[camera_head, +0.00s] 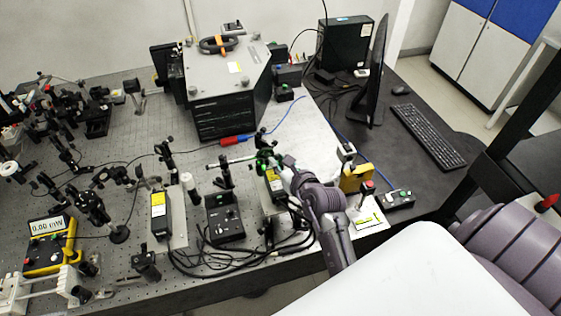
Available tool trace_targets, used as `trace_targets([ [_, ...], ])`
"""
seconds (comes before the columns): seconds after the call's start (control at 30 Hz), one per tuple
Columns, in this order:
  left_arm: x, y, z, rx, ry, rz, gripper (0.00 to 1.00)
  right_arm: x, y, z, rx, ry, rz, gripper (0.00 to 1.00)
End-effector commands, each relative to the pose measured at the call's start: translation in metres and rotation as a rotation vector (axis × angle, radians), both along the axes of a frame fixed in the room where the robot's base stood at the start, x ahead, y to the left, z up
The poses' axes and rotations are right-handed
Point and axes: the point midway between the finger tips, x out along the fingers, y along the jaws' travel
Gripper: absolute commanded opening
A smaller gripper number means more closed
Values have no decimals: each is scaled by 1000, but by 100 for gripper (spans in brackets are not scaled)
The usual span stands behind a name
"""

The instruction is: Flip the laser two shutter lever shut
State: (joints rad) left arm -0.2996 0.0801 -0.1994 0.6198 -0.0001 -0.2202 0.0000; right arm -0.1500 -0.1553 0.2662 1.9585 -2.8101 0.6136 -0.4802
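My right gripper (268,161) is over the front middle of the bench, at the end of my grey arm. It is at the back end of a black laser box with a yellow label (275,184), and my wrist covers part of that box. A similar black box with a yellow label (160,214) stands further left. I cannot tell from labels which box is laser two. The shutter lever is too small or hidden to make out. Green parts show around my fingertips, and I cannot see whether the fingers are open or shut. My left gripper is not in view.
A black controller box (224,218) with cables stands left of my arm. Optic mounts crowd the left bench. A large dark instrument (226,105) stands behind.

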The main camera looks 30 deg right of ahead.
Motion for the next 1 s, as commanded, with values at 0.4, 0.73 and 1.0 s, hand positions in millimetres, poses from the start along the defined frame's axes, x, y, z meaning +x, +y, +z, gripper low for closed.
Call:
trace_targets([
  [0.4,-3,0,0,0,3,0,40,0,0,0,1,0,0,40],
  [0.73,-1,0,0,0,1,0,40,-1,-3,-1,40,-9,-1,40],
  [1.0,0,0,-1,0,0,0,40,-4,-16,-5,286,-66,1,40],
])
